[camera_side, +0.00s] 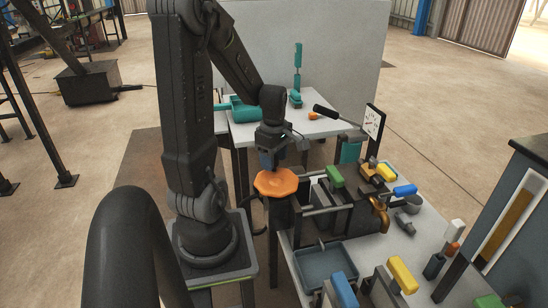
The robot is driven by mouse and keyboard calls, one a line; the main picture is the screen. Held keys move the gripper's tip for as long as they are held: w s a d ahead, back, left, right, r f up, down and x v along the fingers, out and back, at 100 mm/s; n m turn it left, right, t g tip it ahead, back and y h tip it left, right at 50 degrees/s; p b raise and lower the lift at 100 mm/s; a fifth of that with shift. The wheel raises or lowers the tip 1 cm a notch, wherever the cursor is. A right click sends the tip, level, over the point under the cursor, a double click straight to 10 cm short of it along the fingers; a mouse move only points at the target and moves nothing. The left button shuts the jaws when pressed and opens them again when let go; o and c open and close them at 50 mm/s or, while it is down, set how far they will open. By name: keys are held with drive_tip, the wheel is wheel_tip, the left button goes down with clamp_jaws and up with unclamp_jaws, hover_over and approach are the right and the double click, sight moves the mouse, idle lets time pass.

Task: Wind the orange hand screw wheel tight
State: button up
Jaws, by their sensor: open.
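The orange hand screw wheel (276,183) is a scalloped disc lying flat on top of a dark post at the left edge of the work table. My gripper (268,165) points down just above the wheel, over its back left part. The jaws are open. The fingertips are small and dark in this view, so I cannot tell whether they touch the wheel. The screw below the wheel is hidden.
A green-handled fixture (334,177) stands right of the wheel, with blue and yellow handles beyond it. A blue-grey tray (325,268) lies in front. A white gauge (373,122) stands behind. A second table (285,125) with teal items is at the back.

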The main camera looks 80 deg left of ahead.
drive_tip(key=shift+c, duration=0.2)
drive_tip(key=c, duration=0.9)
drive_tip(key=shift+w+m, duration=0.1)
drive_tip(key=shift+m, duration=0.2)
